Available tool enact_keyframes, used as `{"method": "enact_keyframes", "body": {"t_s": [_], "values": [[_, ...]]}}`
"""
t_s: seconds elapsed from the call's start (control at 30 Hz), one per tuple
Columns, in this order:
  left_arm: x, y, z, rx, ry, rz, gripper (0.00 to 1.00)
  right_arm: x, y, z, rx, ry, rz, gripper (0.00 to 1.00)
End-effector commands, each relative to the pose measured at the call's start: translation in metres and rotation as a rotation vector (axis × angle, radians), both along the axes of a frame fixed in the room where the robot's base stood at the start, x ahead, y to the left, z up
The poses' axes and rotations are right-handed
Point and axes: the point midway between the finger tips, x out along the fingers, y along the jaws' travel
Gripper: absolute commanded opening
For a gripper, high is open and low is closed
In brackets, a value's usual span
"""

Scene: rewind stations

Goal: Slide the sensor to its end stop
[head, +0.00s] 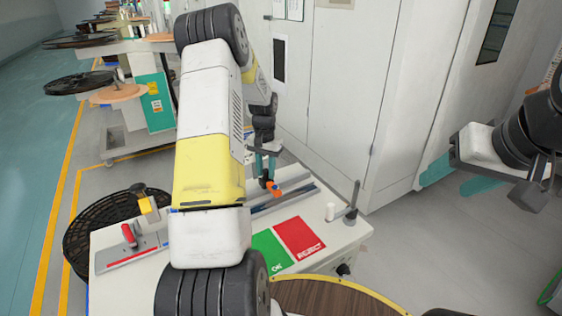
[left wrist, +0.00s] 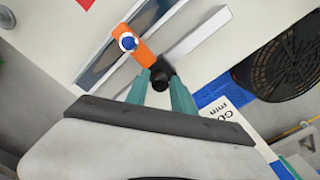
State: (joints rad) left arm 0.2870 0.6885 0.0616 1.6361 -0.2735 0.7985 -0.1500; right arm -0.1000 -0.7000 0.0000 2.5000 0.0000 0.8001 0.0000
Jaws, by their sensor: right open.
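The sensor (head: 274,188) is a small orange block with a black knob, sitting on a pale metal rail on the white bench. In the left wrist view the sensor (left wrist: 144,52) shows a blue-and-white round face, and its black knob lies between my left fingertips. My left gripper (head: 265,170), with teal fingers, points down at the sensor; in the left wrist view the left gripper (left wrist: 160,80) appears closed on the knob from both sides. My right gripper (head: 452,180) is open and empty, off to the right, away from the bench. I cannot make out the end stop.
Green and red OK/REJECT pads (head: 300,238) lie on the bench in front of the rail. A red-handled tool (head: 129,235) and a black reel (head: 90,235) are at the left. White cabinets stand behind.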

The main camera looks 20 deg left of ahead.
Motion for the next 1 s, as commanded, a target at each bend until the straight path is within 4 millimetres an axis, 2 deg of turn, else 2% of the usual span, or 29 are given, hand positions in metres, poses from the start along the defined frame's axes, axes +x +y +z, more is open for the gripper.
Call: {"method": "enact_keyframes", "body": {"t_s": [0.03,0.1,0.13,1.0], "values": [[0.0,-0.0001,0.0001,0.0,0.0,0.0,0.17,0.0,0.0,0.0,0.0,0.0,0.0,0.57],[0.0,-0.0001,0.0002,0.0,0.0,0.0,0.03,0.0,0.0,0.0,0.0,0.0,0.0,0.57],[0.0001,-0.0001,0.0003,0.0,0.0,0.0,0.0,0.0,0.0,0.0,0.0,0.0,0.0,0.57],[0.0004,-0.0001,0.0009,0.0,-0.001,0.0,0.0,0.0,0.0,0.0,0.0,0.0,0.0,0.57]]}}
